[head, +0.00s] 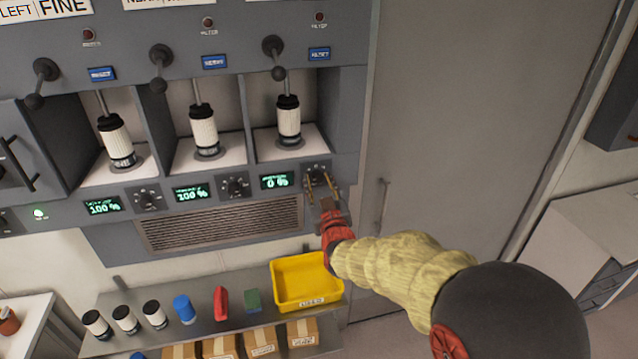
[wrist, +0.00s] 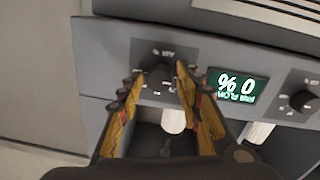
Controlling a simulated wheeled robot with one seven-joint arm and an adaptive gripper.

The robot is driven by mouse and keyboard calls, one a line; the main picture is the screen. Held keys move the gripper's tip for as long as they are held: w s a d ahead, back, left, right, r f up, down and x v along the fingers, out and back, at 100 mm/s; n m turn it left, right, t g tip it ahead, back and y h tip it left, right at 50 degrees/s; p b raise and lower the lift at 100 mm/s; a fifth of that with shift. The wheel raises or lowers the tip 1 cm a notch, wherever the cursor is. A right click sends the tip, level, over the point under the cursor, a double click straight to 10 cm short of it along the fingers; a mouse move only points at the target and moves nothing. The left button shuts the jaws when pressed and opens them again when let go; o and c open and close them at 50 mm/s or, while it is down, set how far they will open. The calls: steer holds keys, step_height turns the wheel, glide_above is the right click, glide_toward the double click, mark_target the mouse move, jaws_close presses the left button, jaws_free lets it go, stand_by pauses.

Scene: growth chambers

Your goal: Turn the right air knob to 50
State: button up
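The right air knob (head: 317,175) is a small dark dial on the grey panel at the right end of the row. The display (head: 275,181) to its left reads 0 %. My gripper (head: 324,194) is at this knob, its fingers reaching up to it from below. In the wrist view, which is upside down, the knob (wrist: 158,75) lies between the two spread fingertips of my gripper (wrist: 158,84). The fingers look open, with small gaps beside the knob; contact is hard to tell. The display (wrist: 238,86) also reads 0 % there.
The middle knob (head: 236,187) and left knob (head: 147,199) have displays reading 100 %. Black-capped white cylinders stand in the bays above, including the right cylinder (head: 289,120). A yellow bin (head: 307,282) sits on the shelf below. A tall grey door (head: 440,130) is to the right.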

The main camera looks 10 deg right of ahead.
jaws_close()
